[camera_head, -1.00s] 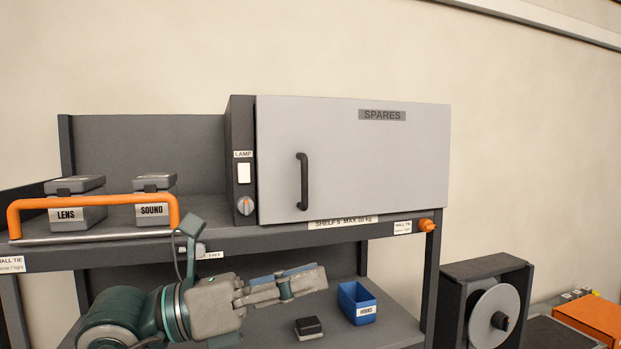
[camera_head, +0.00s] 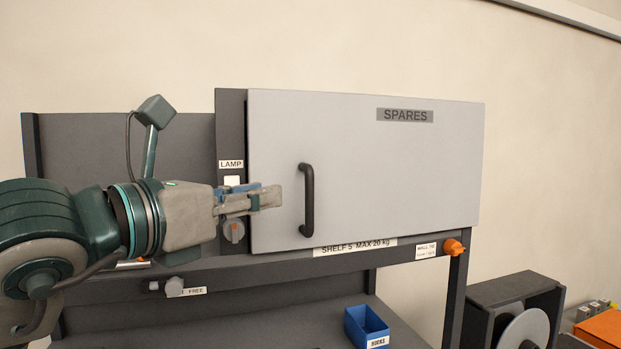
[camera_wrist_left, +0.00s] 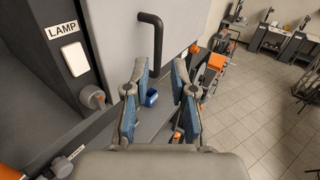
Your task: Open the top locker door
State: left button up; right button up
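The top locker door (camera_head: 400,180) is a light grey panel with a SPARES label, and it looks shut. Its black vertical bar handle (camera_head: 308,200) is near the door's left edge. My left gripper (camera_head: 275,197) is raised in front of the locker's left part, its fingertips left of the handle in the head view and apart from it. In the left wrist view, its two blue-padded fingers (camera_wrist_left: 160,75) are spread with nothing between them, and the handle (camera_wrist_left: 153,40) stands beyond the tips. My right gripper is in neither view.
A LAMP switch (camera_head: 232,181) and a knob (camera_head: 234,230) sit on the dark strip left of the door. A blue bin (camera_head: 366,327) stands on the lower shelf. An orange knob (camera_head: 453,247) sticks out at the shelf's right end.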

aim_at(306, 188)
pick_arm(q)
jog(key=x, duration=0.2)
jog(key=p+x, duration=0.1)
jog(key=x, duration=0.2)
jog(key=p+x, duration=0.1)
jog(key=x, duration=0.2)
jog(key=shift+w+a, duration=0.3)
jog(key=shift+w, duration=0.15)
jog(key=w+d, duration=0.2)
jog(key=d, duration=0.1)
jog(key=shift+f+p, duration=0.15)
jog(key=shift+p, duration=0.15)
jog(key=shift+s+a, duration=0.1)
jog(key=shift+a, duration=0.15)
jog(key=shift+c, duration=0.8)
jog(key=shift+a, duration=0.15)
grip_shut()
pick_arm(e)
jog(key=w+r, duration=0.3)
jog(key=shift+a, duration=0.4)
